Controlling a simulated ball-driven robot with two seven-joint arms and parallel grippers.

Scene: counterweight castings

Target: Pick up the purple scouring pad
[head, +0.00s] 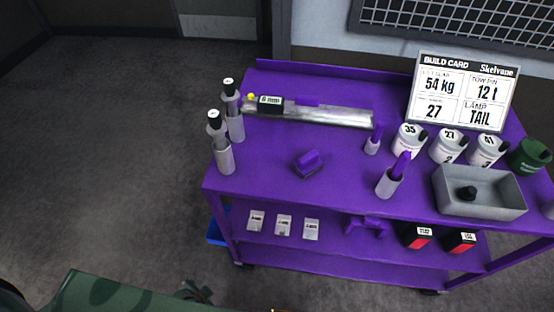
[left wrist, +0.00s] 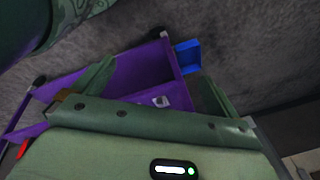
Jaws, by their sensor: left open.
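A small purple block with a darker underside (head: 308,162), which looks like the scouring pad, lies on the middle of the purple cart's top (head: 270,150). My left gripper (left wrist: 157,75) is open in the left wrist view, with nothing seen between its fingers. It is well apart from the pad, and the cart shows beyond it in that view. In the head view my green left arm shows at the bottom left, low in front of the cart. The pad cannot be made out in the left wrist view. My right gripper is not in view.
Two grey cylinders (head: 225,155) stand at the cart's left edge. A metal rail (head: 330,116) lies behind the pad. Purple-topped grey holders (head: 388,184), white cups (head: 409,142) and a grey tray (head: 480,207) stand to the right. A blue bin (head: 216,233) is below left.

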